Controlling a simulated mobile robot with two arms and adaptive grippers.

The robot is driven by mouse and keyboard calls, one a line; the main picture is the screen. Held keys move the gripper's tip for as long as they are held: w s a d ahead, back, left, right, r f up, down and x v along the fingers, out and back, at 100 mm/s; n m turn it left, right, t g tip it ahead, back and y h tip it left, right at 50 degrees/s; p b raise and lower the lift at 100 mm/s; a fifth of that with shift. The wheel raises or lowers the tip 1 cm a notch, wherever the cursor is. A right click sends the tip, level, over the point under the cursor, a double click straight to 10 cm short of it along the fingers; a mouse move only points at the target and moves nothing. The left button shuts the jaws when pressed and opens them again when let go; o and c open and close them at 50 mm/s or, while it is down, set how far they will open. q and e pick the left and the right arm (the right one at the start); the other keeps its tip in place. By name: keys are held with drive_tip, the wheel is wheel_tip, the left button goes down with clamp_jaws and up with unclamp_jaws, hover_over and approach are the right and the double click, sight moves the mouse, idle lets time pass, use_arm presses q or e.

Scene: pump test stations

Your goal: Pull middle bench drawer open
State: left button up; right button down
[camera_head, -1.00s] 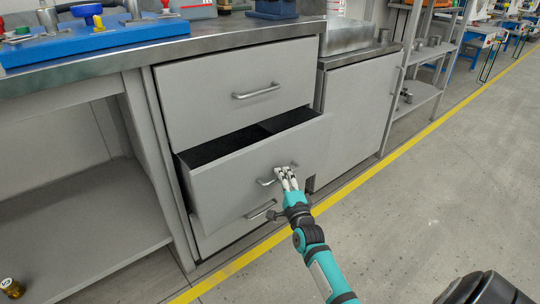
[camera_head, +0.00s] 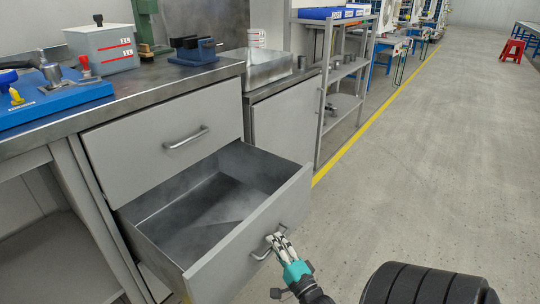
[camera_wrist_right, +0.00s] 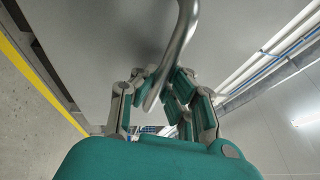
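The middle bench drawer (camera_head: 245,245) is pulled well out of the bench, and its grey inside is empty where I can see it. Its metal bar handle (camera_head: 260,254) is on the front panel. My right gripper (camera_head: 277,239) is at this handle, its fingers closed around the bar. In the right wrist view the handle (camera_wrist_right: 184,30) runs down between the fingers of the gripper (camera_wrist_right: 165,92), with the grey drawer front behind it. The left gripper is not in view.
The upper drawer (camera_head: 165,140) is shut above. A blue tray (camera_head: 50,100), a grey box (camera_head: 100,48) and a blue vise (camera_head: 195,50) stand on the bench top. A shelf rack (camera_head: 340,75) stands beyond the cabinet. The floor to the right is open.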

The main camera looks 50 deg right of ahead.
drive_tip(key=shift+f, duration=0.15)
drive_tip(key=c, duration=1.4)
unclamp_jaws()
drive_tip(key=v, duration=1.2)
